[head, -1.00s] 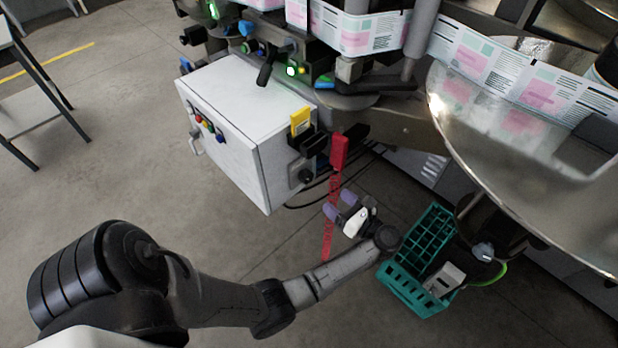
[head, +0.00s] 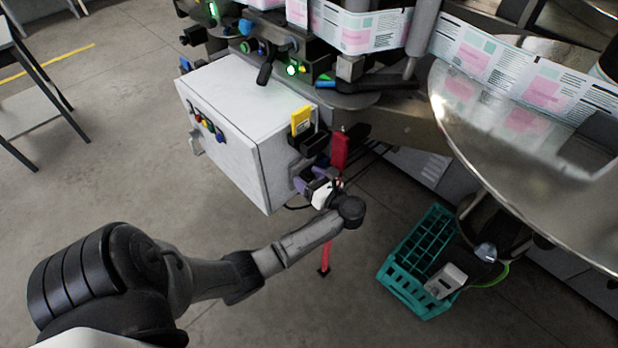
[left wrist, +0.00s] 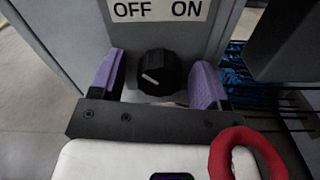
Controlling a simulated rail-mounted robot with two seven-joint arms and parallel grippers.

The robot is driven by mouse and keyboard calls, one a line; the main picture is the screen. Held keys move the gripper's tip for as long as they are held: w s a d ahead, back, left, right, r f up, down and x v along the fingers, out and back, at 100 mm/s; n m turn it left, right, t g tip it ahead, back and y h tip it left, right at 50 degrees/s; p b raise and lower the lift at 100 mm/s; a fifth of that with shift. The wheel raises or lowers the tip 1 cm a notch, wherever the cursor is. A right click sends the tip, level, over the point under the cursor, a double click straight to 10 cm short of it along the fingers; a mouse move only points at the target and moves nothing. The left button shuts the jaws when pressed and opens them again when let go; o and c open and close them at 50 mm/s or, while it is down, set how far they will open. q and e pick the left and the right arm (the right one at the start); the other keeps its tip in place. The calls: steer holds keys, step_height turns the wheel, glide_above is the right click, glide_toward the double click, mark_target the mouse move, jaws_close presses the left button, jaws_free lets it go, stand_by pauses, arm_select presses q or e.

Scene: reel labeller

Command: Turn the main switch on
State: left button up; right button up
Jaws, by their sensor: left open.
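The main switch is a black rotary knob (left wrist: 157,73) under an OFF / ON label (left wrist: 157,10) on the side of the white cabinet (head: 215,115). Its white pointer mark points to the upper left or left, on the OFF side. My left gripper (left wrist: 160,82) is open, with one purple finger on each side of the knob; I cannot tell whether they touch it. In the head view my left gripper (head: 312,182) is at the cabinet's right side and hides the knob. My right gripper is not in view.
A red hanging tag or strap (head: 340,150) is close beside my left gripper; a red loop (left wrist: 245,152) shows in the wrist view. A yellow tag (head: 301,120) sits above. A teal crate (head: 405,283) stands on the floor right. Dark cables run behind.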

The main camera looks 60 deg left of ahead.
arm_select(q)
steer(key=shift+c, duration=1.2)
steer(key=c, duration=0.7)
